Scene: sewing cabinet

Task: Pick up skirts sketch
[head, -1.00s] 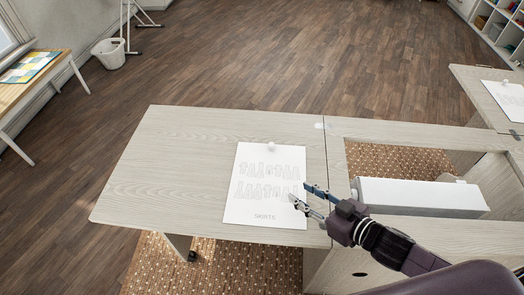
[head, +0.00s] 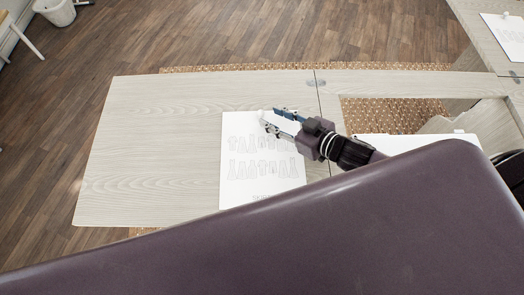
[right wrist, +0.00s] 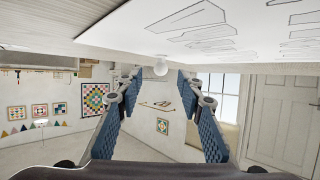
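The skirts sketch (head: 240,172) is a white sheet with rows of grey skirt outlines. It lies flat on the pale wooden table, and its lower edge is partly covered by my arm. It also shows in the right wrist view (right wrist: 225,22), upside down at the top. A small round white knob (right wrist: 161,67) stands at the sheet's top edge. My right gripper (head: 268,116) is over the sketch's top end. In the right wrist view its two blue-padded fingers (right wrist: 158,85) are apart, with the knob between their tips and nothing gripped. My left gripper is out of view.
The pale table (head: 150,150) is bare left of the sketch. A second sheet (head: 505,35) lies on another table top at the upper right. A white box-like part (head: 400,142) is partly hidden behind my arm. A white basket (head: 55,12) stands on the floor.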

